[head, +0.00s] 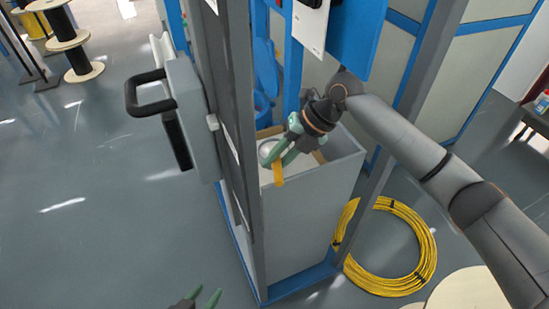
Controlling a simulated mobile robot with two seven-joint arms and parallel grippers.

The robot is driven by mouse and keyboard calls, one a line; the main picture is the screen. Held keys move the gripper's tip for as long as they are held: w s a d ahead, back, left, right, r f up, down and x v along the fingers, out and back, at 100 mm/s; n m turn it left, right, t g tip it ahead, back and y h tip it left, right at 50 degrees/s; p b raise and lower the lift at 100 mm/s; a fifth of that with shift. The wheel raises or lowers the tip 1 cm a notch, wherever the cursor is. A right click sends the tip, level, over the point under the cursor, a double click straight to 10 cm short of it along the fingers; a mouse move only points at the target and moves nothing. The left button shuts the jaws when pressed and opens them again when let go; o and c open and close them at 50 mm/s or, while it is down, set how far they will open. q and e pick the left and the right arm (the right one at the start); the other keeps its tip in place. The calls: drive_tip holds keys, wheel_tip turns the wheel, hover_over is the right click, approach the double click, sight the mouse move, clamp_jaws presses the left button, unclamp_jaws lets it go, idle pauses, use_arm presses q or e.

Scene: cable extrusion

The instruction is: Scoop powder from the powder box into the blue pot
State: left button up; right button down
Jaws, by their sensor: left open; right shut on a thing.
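My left gripper (203,299) is open and empty at the bottom edge, mostly out of view.
A grey post (240,160) and a door-like panel with a black handle (150,92) stand left of the box. A yellow cable coil (425,250) lies on the floor at right. Cable spools (68,40) stand far left. The left floor is mostly clear.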

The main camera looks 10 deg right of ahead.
drive_tip(key=shift+f, duration=0.25)
use_arm(q)
drive_tip(key=shift+w+f, duration=0.1)
drive_tip(key=shift+w, duration=0.25)
